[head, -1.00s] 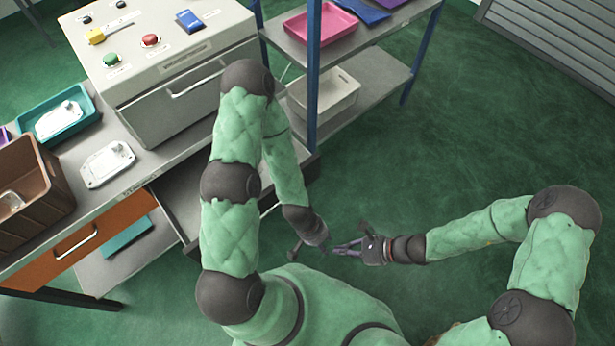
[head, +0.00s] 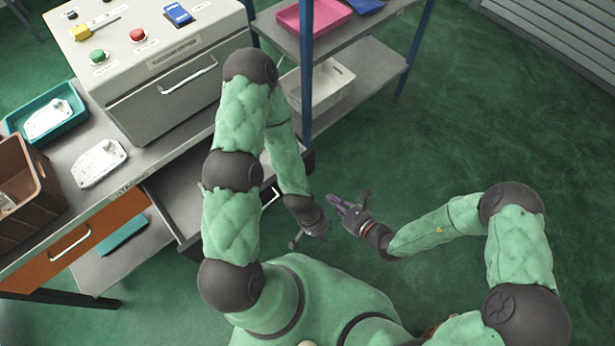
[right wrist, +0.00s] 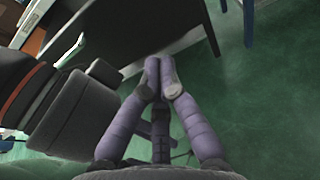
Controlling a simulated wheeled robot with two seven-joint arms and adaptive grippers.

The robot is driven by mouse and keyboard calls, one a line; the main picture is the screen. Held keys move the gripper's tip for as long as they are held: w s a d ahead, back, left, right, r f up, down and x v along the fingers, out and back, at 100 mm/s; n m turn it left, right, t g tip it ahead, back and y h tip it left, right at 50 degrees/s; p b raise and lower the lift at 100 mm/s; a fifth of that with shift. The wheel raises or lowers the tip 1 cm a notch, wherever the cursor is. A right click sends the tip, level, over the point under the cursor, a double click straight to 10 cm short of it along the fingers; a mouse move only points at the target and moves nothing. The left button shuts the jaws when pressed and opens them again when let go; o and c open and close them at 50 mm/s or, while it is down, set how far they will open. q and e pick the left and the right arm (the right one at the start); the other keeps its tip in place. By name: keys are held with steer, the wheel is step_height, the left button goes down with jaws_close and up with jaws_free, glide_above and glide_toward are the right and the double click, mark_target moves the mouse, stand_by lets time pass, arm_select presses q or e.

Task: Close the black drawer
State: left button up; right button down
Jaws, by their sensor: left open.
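The black drawer (head: 190,243) stands open under the grey workbench, its pale inside showing. Its dark front carries a light handle (head: 270,198), and my left arm hides part of the drawer. My left gripper (head: 310,238) is open and empty, low in front of the drawer front and apart from it. My right gripper (head: 334,201) is to its upper right, pointing up and left toward the drawer's right end, with a gap between. In the right wrist view its purple fingers (right wrist: 160,64) meet at the tips with nothing between them.
An orange drawer (head: 75,243) is left of the black one. The bench holds a grey control box (head: 170,110), a casting (head: 99,164), a teal tray (head: 68,124) and a brown bin (head: 45,195). A blue-post shelf (head: 370,65) stands behind. Green floor at right is clear.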

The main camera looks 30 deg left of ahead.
steer(key=r+b+x, duration=0.1)
steer(key=b+x, duration=0.3)
steer(key=x, duration=0.9)
steer(key=shift+a+r, duration=0.1)
steer(key=shift+a, duration=0.1)
